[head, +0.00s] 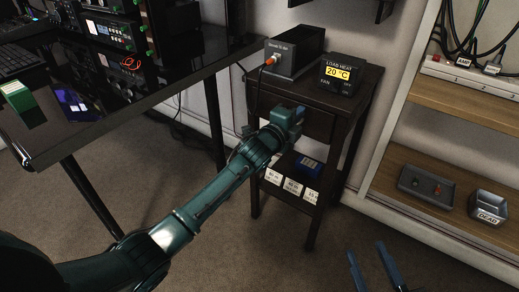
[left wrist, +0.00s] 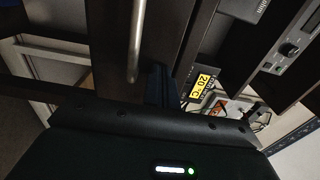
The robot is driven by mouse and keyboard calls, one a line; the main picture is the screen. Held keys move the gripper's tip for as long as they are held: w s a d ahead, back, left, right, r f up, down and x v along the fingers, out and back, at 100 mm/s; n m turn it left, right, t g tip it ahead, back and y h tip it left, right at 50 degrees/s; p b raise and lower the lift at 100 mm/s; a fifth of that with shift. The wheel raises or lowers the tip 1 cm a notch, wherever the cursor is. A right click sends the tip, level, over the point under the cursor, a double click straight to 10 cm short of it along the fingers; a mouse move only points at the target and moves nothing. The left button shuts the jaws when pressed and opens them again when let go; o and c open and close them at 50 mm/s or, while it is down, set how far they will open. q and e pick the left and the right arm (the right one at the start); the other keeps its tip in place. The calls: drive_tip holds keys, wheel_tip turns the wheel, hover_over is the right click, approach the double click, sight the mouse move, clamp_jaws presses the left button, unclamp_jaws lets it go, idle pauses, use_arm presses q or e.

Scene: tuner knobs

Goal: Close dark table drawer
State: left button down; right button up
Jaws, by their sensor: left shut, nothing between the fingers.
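The small dark table (head: 366,82) stands against the wall in the head view. Its drawer (head: 320,124) is under the top, partly hidden behind my left gripper; how far it stands out is hard to tell. My left gripper (head: 298,116) is shut and empty at the drawer's front. In the left wrist view, a dark wooden front (left wrist: 108,45) with a metal bar handle (left wrist: 136,42) fills the upper middle. The left fingers (left wrist: 156,85) are close beside the handle; contact cannot be told. My right gripper (head: 372,268) is open and empty, low at the lower right.
A grey box (head: 292,55) and a heat display reading 20 °C (head: 339,75) stand on the table. Its lower shelf holds labelled white cards (head: 291,187) and a blue item (head: 308,164). A black desk (head: 120,105) is left, wooden shelving (head: 455,160) right. Carpet lies between.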

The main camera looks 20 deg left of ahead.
use_arm(q)
drive_tip(key=shift+w+d, duration=0.2)
drive_tip(key=shift+w, duration=0.45)
drive_tip(key=shift+w+r, duration=0.1)
drive_tip(key=shift+r, duration=0.15)
